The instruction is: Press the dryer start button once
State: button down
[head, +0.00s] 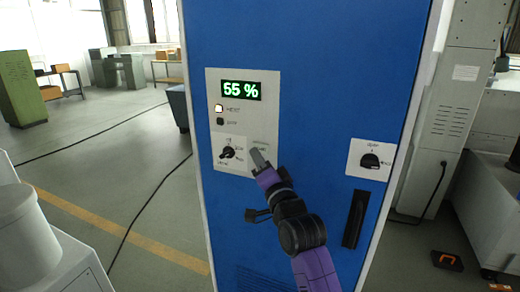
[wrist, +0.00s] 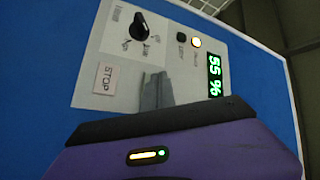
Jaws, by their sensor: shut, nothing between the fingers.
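The dryer is a tall blue cabinet (head: 300,60) with a pale control panel (head: 212,95). The panel carries a green display (head: 241,90) reading 55 %, a lit lamp (head: 219,108), a dark lamp or button (head: 220,121) and a black rotary knob (head: 228,152). In the wrist view a label reading STOP (wrist: 107,78) lies left of my gripper. My gripper (head: 257,156) is shut and empty, in front of the panel's lower right. In the wrist view its grey fingers (wrist: 158,85) cover part of the panel. I see no button marked start; contact cannot be told.
A second black knob (head: 370,160) on a white plate and a black handle (head: 355,218) are right of my arm. A white container (head: 25,235) stands at the lower left. Cables cross the open floor (head: 110,150) on the left. Grey machinery (head: 450,110) stands at the right.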

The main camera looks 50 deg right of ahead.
jog(key=a, duration=0.1)
jog(key=s+a, duration=0.1)
jog(key=a, duration=0.2)
jog(key=shift+s+a, duration=0.35)
jog(key=shift+a, duration=0.05)
dwell(0.8)
jog(key=s+a+f+n+t+y, duration=0.1)
jog(key=s+a+f+n+y, duration=0.2)
jog(key=s+a+f+n, duration=0.35)
jog(key=s+a+f+n+t+y, duration=0.1)
jog(key=s+a+f+n+y, duration=0.25)
jog(key=s+a+n, duration=0.65)
jog(key=s+a+f+g, duration=0.2)
jog(key=s+f, duration=0.1)
jog(key=s, duration=0.4)
jog(key=s+a+f+g+y, duration=0.1)
jog(key=s+a+f+g, duration=0.1)
jog(key=s, duration=0.5)
jog(key=s+a+f+g+y, duration=0.1)
jog(key=s+f, duration=0.3)
jog(key=s, duration=0.4)
jog(key=shift+a+f+g, duration=0.3)
jog(key=shift+a+g, duration=0.1)
jog(key=shift+a, duration=0.5)
